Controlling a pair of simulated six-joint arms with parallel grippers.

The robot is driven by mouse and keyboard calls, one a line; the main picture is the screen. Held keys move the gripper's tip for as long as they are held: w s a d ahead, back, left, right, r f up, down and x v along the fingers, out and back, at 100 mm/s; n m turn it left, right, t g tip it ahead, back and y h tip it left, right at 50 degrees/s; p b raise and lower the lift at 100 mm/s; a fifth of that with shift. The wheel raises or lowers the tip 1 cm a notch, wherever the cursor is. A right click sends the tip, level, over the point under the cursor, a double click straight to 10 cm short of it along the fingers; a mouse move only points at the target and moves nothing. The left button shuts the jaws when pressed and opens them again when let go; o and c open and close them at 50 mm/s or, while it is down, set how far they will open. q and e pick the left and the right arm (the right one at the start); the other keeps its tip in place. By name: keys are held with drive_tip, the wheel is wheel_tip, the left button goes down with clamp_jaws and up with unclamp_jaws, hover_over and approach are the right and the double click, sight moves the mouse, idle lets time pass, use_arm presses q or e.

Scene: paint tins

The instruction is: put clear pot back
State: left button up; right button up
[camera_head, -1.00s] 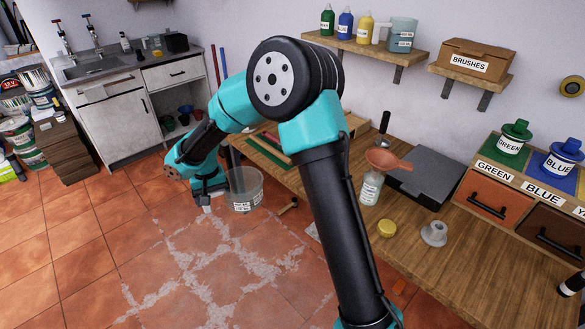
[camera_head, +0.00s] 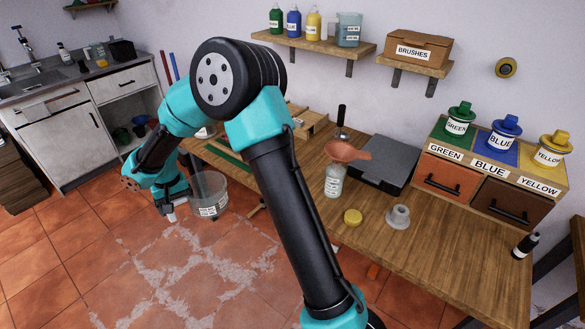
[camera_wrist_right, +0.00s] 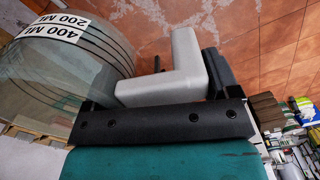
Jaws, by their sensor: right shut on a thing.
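The clear pot (camera_head: 211,192), a see-through tub with a white volume label, is off the bench, over the tiled floor in the head view. My right gripper (camera_head: 184,203) is shut on its left side. In the right wrist view the pot (camera_wrist_right: 72,72) fills the left, with a "400 ML / 200 ML" label and dark measuring lines, against the pale finger. The exact contact is partly hidden. A second clear measuring pot (camera_head: 349,30) stands on the wall shelf (camera_head: 318,44) at its right end. My left gripper is not in view.
The wooden bench (camera_head: 440,250) holds a bottle with a funnel (camera_head: 347,151), a yellow lid (camera_head: 353,217), a grey cone (camera_head: 398,217) and a dark case (camera_head: 385,163). Labelled paint pots stand on the drawer unit (camera_head: 488,180). A brushes box (camera_head: 411,46) sits on another shelf.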

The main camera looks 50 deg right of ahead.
drive_tip(key=s+d+f+m, duration=0.1)
drive_tip(key=s+d, duration=0.2)
drive_tip(key=d, duration=0.6)
drive_tip(key=s+d+m, duration=0.2)
drive_tip(key=s+d, duration=0.2)
drive_tip(key=d, duration=0.6)
drive_tip(key=s+d+f+m, duration=0.1)
drive_tip(key=s+d, duration=0.3)
drive_tip(key=d, duration=0.5)
drive_tip(key=shift+d+f+m, duration=0.3)
drive_tip(key=shift+f+m, duration=0.05)
drive_tip(key=shift+m, duration=0.35)
drive_tip(key=w+d, duration=0.3)
drive_tip(key=w+d+f, duration=0.1)
drive_tip(key=w+d, duration=0.2)
drive_tip(key=d, duration=0.1)
drive_tip(key=w+d, duration=0.3)
drive_tip(key=shift+w+d+f, duration=0.15)
drive_tip(key=shift+w+d, duration=0.2)
drive_tip(key=shift+d, duration=0.05)
drive_tip(key=shift+w+d+f, duration=0.15)
drive_tip(key=shift+w+d, duration=0.4)
drive_tip(key=shift+d, duration=0.1)
drive_tip(key=shift+f, duration=1.5)
